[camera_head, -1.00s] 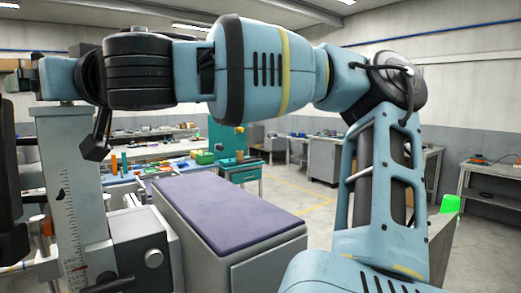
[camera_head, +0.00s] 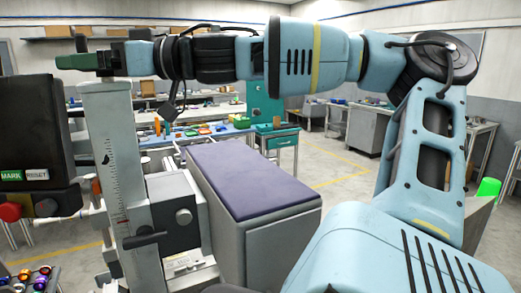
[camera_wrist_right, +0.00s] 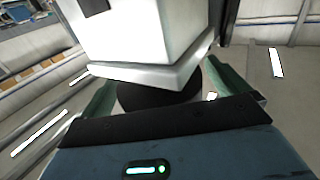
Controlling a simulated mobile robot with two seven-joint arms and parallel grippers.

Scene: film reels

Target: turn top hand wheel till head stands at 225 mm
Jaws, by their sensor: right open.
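The pale column (camera_head: 112,140) stands at the left in the head view, with a printed scale and a red mark low on it. Its figures are too small to read now. Contact cannot be told. My left gripper is out of view.
A black control box (camera_head: 35,135) with MARK and RESET labels and a red button stands left of the column. A grey cabinet with a purple top (camera_head: 240,182) is to the right. Benches with tools stand behind. Colourful small parts (camera_head: 32,278) lie at lower left.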

